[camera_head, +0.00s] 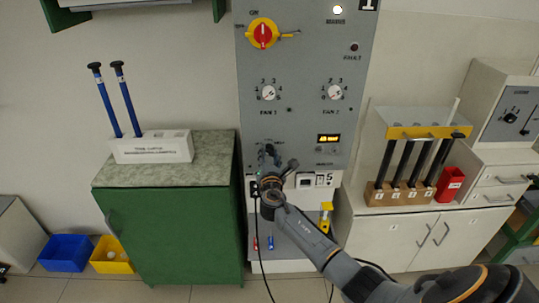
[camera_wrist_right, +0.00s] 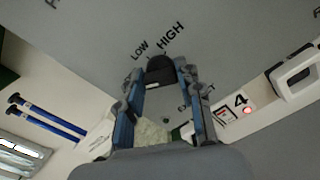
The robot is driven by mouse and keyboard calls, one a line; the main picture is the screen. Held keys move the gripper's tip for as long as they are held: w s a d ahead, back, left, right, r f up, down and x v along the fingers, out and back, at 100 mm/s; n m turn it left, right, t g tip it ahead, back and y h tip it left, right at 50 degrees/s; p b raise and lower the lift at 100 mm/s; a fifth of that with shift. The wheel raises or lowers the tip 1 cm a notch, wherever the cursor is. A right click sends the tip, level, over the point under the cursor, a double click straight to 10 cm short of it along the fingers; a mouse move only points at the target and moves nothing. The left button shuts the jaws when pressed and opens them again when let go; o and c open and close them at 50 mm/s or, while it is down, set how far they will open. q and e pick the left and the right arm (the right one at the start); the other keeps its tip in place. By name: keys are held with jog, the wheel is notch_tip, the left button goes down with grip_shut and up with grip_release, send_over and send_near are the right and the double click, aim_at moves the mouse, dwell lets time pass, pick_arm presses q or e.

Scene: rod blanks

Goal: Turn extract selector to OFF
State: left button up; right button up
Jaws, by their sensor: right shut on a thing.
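The extract selector is a dark knob (camera_wrist_right: 160,70) on the grey panel (camera_head: 300,120). In the right wrist view it sits between my fingertips, with the labels LOW and HIGH printed just beyond it. My right gripper (camera_wrist_right: 160,82) is shut on this knob. In the head view my right gripper (camera_head: 270,165) reaches the lower left part of the panel and hides most of the knob. The OFF label cannot be made out. My left gripper is not in view.
Above are a red and yellow main switch (camera_head: 262,34), a FAN 1 dial (camera_head: 268,92) and a FAN 2 dial (camera_head: 335,92). A green cabinet (camera_head: 190,230) stands left of the panel. A rack of rods (camera_head: 410,150) stands on the white cabinet (camera_head: 430,240) to the right.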

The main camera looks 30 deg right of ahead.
jog(key=shift+d+r, duration=0.2)
jog(key=shift+r, duration=0.25)
jog(key=o, duration=0.9)
jog(key=shift+c, duration=0.2)
jog(key=shift+o, duration=1.4)
jog(key=shift+f, duration=0.3)
jog(key=shift+a, duration=0.1)
jog(key=shift+s+a+f, duration=0.1)
jog(key=shift+s+a, duration=0.1)
jog(key=shift+s, duration=0.05)
jog(key=v, duration=1.1)
